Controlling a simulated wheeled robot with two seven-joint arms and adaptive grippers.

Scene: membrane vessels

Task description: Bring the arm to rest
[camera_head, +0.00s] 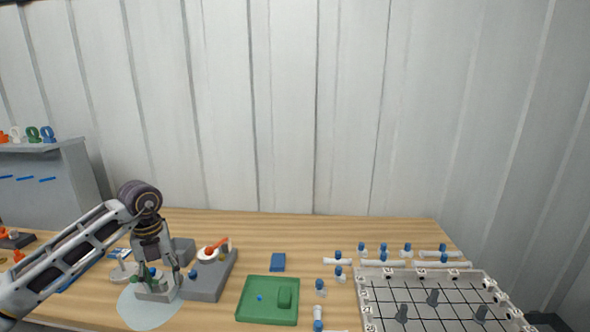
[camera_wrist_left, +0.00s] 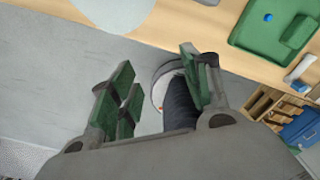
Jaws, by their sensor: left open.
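My left arm comes in from the left in the head view and bends down at a dark wrist. Its gripper (camera_head: 160,278) points down, in front of a grey block on a pale blue round mat (camera_head: 138,316). In the left wrist view the gripper (camera_wrist_left: 157,90) is open, its green-padded fingers apart, with nothing held between them. The floor shows below it, past the table's front edge. The pale mat is cut off at the top of that view (camera_wrist_left: 112,10). My right gripper is in neither view.
A green tray (camera_head: 254,310) and a blue block (camera_head: 278,262) lie right of the gripper. A grey fixture with an orange handle (camera_head: 217,246) stands close by. A gridded frame (camera_head: 428,270) and several white tubes with blue caps fill the table's right side.

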